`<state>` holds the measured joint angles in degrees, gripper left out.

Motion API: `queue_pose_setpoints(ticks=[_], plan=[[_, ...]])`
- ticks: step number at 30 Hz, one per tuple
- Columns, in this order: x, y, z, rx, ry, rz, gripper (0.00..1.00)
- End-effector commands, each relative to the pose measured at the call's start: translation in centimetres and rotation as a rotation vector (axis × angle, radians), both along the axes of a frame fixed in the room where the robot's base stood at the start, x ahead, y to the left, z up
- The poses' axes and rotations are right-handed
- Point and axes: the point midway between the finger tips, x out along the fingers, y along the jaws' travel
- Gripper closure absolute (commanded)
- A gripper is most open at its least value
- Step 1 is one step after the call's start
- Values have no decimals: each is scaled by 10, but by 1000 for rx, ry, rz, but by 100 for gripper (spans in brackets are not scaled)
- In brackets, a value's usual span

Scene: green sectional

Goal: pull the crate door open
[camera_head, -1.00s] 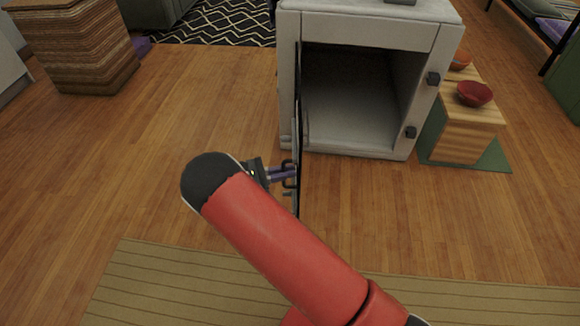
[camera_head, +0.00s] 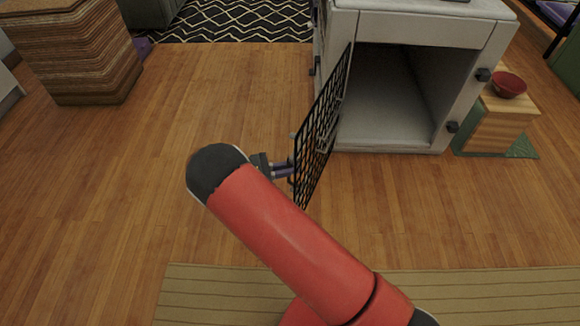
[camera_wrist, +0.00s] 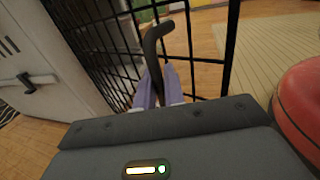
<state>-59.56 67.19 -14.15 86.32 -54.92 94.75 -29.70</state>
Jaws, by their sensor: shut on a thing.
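The white crate (camera_head: 372,22) stands at the upper right of the head view, with its dark front opening uncovered. Its black wire door (camera_head: 322,128) is swung far out on the crate's left side. In the wrist view the door (camera_wrist: 103,50) fills the upper left, with a curved black handle (camera_wrist: 152,42) on it. My gripper (camera_head: 290,172) is at the door's outer edge. In the wrist view my purple-grey fingers (camera_wrist: 158,88) are closed around the lower part of the handle. The exact contact is partly hidden by the fingers.
A wooden block (camera_head: 494,128) with a red bowl (camera_head: 508,85) stands right of the crate. A layered wooden block (camera_head: 75,60) stands at the far left. A striped beige rug (camera_head: 210,298) lies in front.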

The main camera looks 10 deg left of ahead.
Motion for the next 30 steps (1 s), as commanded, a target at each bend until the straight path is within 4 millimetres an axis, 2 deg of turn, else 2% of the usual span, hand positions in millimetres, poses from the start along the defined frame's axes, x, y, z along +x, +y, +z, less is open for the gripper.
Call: queue_pose_setpoints(ticks=[10,11,15,24,30], plan=[[-3,3,-1,2,5,3,100],[-3,3,-1,2,5,3,88],[-2,2,0,2,3,3,72],[-1,3,-1,2,1,3,72],[-11,28,-1,3,1,6,72]])
